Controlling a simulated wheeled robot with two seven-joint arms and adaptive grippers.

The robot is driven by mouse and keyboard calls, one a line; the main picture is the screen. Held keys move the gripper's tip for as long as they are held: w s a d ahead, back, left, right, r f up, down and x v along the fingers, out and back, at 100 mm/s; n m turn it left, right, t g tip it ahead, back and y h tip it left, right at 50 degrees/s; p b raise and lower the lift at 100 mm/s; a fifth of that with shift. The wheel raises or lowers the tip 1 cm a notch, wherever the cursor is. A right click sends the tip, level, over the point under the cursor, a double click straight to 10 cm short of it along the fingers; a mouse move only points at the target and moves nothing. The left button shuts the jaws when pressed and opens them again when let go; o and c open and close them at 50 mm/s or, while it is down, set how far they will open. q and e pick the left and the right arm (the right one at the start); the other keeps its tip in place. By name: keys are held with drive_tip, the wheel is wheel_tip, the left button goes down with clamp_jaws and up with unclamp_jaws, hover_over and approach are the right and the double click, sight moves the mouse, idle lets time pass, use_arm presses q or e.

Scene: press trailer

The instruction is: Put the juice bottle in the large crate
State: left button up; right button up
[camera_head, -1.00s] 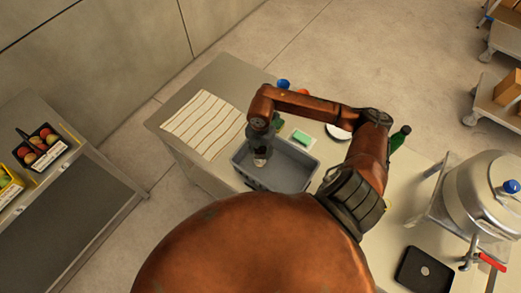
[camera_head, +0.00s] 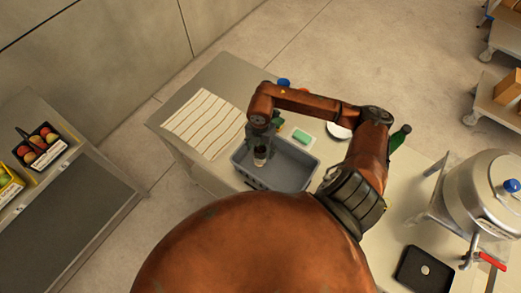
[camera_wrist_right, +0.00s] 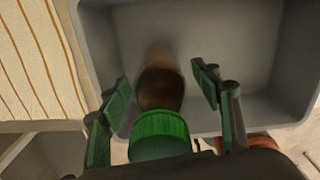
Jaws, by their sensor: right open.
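The grey crate (camera_head: 292,172) sits on the table, its inside mostly bare. The juice bottle (camera_head: 261,156), with a dark brown body, is in the left part of the crate, below my right gripper (camera_head: 262,140). In the right wrist view the bottle's green cap and blurred brown body (camera_wrist_right: 160,88) show between the fingers of my right gripper (camera_wrist_right: 163,93). The fingers are open, with a gap on each side of the bottle. The grey crate wall (camera_wrist_right: 270,60) surrounds it. Whether the bottle rests on the crate floor is hard to tell. My left gripper is not in view.
A striped cloth (camera_head: 205,123) lies left of the crate. A green bottle (camera_head: 399,138), a metal pot (camera_head: 480,190) and a black tray (camera_head: 425,270) stand at the right.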

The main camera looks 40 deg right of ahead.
wheel_tip(320, 180, up, 10)
drive_tip(key=shift+f+b, duration=0.15)
drive_tip(key=shift+b, duration=0.6)
drive_tip(key=shift+r, duration=0.8)
